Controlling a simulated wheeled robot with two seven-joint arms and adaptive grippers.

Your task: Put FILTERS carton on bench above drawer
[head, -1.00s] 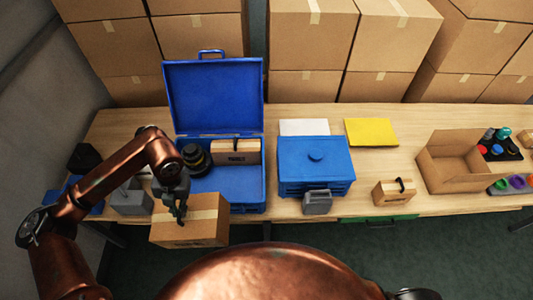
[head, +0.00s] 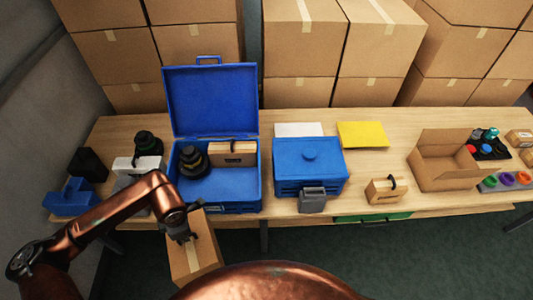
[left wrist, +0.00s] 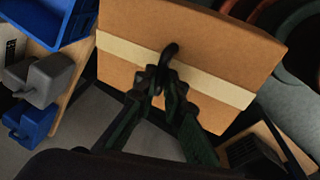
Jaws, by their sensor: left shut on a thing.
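A brown carton (head: 193,262) with a pale tape strip hangs from my left gripper (head: 181,236), in front of the bench's front edge and tilted. In the left wrist view my left gripper (left wrist: 165,82) is shut on the black handle on top of the carton (left wrist: 200,45). No lettering shows on its visible faces, so I cannot tell whether it is the FILTERS carton. The green drawer front (head: 372,217) is under the bench (head: 345,207), right of centre. My right gripper is not in view.
The open blue case (head: 222,188) holds a smaller carton (head: 233,154) and a dark round part. Along the bench stand a blue box (head: 308,165), a grey block (head: 312,200), a small handled carton (head: 385,190) and an open carton (head: 445,170). Bare wood shows between the last two.

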